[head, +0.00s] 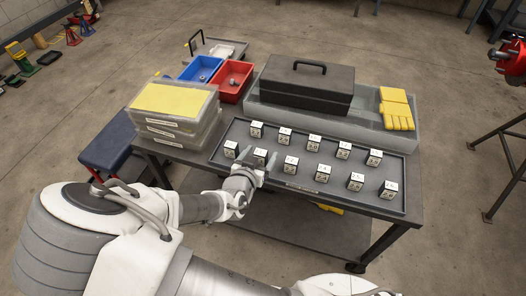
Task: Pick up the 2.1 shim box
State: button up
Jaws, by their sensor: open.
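Several small dark shim boxes with white label tops stand in two rows on a shallow grey tray (225,161) on the workbench. The labels are too small to read, so I cannot tell which one is the 2.1 shim box. My gripper (259,167) is open at the tray's front left. Its fingers are close to the second front-row shim box (261,154) and hide part of it. I cannot tell whether they touch it. Another shim box (231,149) stands just to the left. Nothing shows between the fingers clearly.
Stacked clear cases (172,125) with a yellow top stand left of the tray. A black toolbox (307,83) and yellow gloves (396,108) lie behind it on a grey case. Blue (200,69) and red (232,80) bins stand at the back left.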

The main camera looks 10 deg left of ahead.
jog(key=shift+w, duration=0.15)
grip_shut()
dwell(0.4)
jog(key=shift+r, duration=0.1)
